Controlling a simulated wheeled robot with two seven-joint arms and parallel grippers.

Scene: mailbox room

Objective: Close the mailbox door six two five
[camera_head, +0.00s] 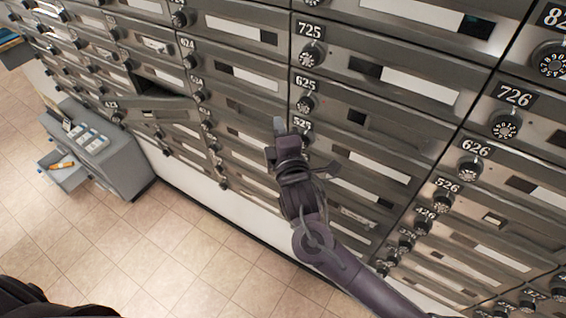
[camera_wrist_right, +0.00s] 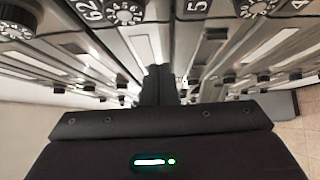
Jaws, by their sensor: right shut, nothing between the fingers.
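The door of mailbox 625 (camera_head: 390,121) is a grey metal panel with a dial (camera_head: 306,104) and a black number plate (camera_head: 306,83) at its left end. It looks flush with the doors around it in the head view. My right gripper (camera_head: 280,128) is shut and empty, just left of the 525 plate, below and left of the 625 dial. It hides part of the boxes behind it. Its shut fingers (camera_wrist_right: 160,85) point along the mailbox fronts in the right wrist view. I cannot tell whether they touch a door. My left gripper is not in view.
A mailbox door near plate 423 (camera_head: 155,108) stands open at the left. A grey cabinet (camera_head: 120,163) with an open drawer (camera_head: 66,174) stands on the floor at the left. The tiled floor (camera_head: 190,255) in front of the mailbox wall is clear.

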